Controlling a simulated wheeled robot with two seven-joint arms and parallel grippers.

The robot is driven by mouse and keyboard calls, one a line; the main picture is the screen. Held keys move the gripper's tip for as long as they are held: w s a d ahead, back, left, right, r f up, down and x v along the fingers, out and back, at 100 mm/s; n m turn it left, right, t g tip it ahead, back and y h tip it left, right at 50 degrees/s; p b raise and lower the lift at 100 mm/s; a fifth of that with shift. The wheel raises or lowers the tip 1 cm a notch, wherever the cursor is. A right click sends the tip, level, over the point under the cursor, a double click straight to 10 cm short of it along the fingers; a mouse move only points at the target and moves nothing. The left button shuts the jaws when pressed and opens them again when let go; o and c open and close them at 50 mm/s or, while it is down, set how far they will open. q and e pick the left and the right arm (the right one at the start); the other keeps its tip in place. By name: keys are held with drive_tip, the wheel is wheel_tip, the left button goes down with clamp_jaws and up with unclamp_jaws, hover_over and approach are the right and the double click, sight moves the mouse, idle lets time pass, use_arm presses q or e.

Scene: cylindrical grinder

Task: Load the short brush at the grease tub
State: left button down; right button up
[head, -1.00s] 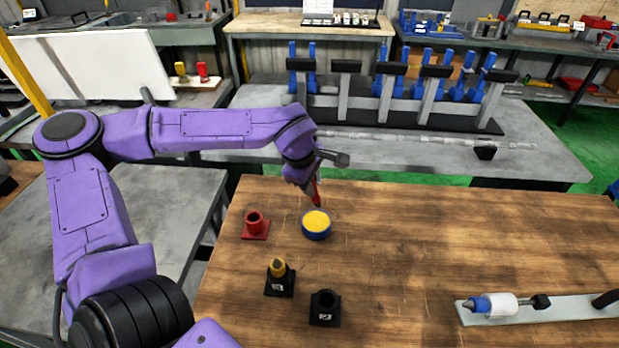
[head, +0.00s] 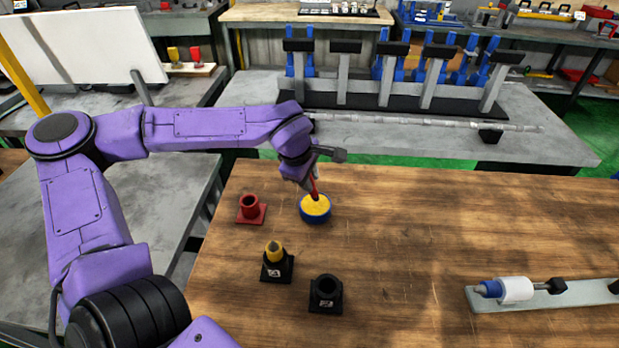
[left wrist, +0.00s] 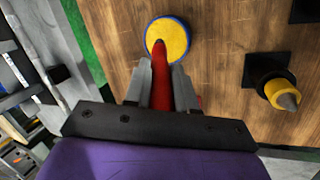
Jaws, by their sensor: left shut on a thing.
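The grease tub (head: 316,212) is a round blue tub filled with yellow grease, standing on the wooden table near its back edge. It also shows in the left wrist view (left wrist: 177,37). My left gripper (head: 312,178) is above the tub and shut on the red short brush (head: 316,188). In the left wrist view the red brush (left wrist: 160,72) points from between the fingers (left wrist: 163,85) to the tub. Its lower end overlaps the yellow grease; the tip is hidden, so I cannot tell how deep it is. My right gripper is not in view.
A red empty holder (head: 250,211) stands left of the tub. A black holder with a yellow, grey-tipped piece (head: 275,258) and an empty black holder (head: 326,292) stand in front. A grey plate with a blue and white part (head: 513,290) lies at right. The table between is clear.

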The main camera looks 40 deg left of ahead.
use_arm(q)
drive_tip(key=shift+w+f, duration=0.1)
drive_tip(key=shift+f, duration=0.45)
idle(1.0)
drive_tip(key=shift+f, duration=0.1)
idle(1.7)
wheel_tip(320, 180, up, 7)
drive_tip(key=p, duration=0.8)
drive_tip(key=shift+p, duration=0.35)
drive_tip(key=shift+d, duration=0.1)
